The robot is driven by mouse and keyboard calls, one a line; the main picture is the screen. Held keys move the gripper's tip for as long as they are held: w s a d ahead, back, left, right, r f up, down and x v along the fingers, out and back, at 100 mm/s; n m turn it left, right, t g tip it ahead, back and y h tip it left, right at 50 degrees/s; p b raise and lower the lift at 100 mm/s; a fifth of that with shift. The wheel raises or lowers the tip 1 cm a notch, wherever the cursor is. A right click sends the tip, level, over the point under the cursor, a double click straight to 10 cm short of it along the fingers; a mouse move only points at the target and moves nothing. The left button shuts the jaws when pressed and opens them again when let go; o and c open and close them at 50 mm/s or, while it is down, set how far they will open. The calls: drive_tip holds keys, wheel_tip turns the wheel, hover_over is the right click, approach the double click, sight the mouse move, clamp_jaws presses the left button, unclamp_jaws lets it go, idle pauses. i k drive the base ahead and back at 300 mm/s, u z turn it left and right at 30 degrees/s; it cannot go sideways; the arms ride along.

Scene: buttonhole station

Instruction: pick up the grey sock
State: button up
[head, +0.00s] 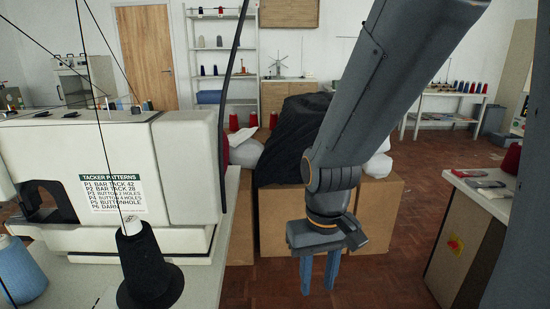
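I cannot make out a grey sock for certain. Some small flat items (488,184), greyish and reddish, lie on the counter at the right, but they are too small to identify. My gripper (319,286) hangs in the middle of the head view with its two blue fingers pointing down. The fingers are apart, and I see nothing between them. It is in front of the cardboard boxes and left of the right counter, apart from the counter.
A cream sewing machine (110,185) and a black thread cone (147,265) stand on the left table. Cardboard boxes (382,212) with a black cover (290,135) stand behind my gripper. The right counter (462,235) has a red button. Brown floor (400,275) is clear between.

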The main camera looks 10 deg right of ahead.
sight(492, 184)
drive_tip(key=z, duration=0.3)
drive_tip(key=i, duration=1.7)
drive_tip(key=z, duration=1.15)
drive_tip(key=i, duration=0.95)
drive_tip(key=z, duration=1.85)
drive_tip(key=i, duration=0.75)
drive_tip(key=z, duration=0.55)
